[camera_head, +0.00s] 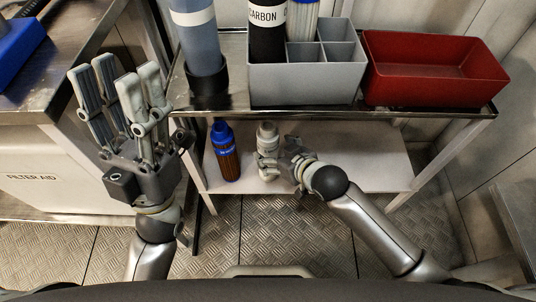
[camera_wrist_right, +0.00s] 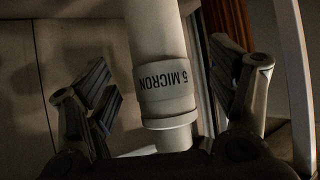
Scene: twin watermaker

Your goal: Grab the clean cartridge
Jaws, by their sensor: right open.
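A white cylinder (camera_head: 267,134) stands on the lower shelf. In the right wrist view, a white cylinder (camera_wrist_right: 160,45) with a band reading "5 MICRON" runs between my fingers. My right gripper (camera_head: 267,163) is low at the shelf, right at the white cylinder and partly covering it. In the right wrist view, the right gripper (camera_wrist_right: 168,95) is open, one finger on each side, with visible gaps. A white ribbed cartridge (camera_head: 304,28) with a partly hidden label stands in the grey caddy (camera_head: 305,84). My left gripper (camera_head: 122,97) is raised, open and empty at the left.
A brown bottle with a blue cap (camera_head: 226,160) stands close left of the white cylinder on the shelf (camera_head: 370,165). Above are a dark "CARBON" cartridge (camera_head: 267,42), a blue-grey cylinder (camera_head: 197,40) and an empty red bin (camera_head: 435,70). The shelf's right side is clear.

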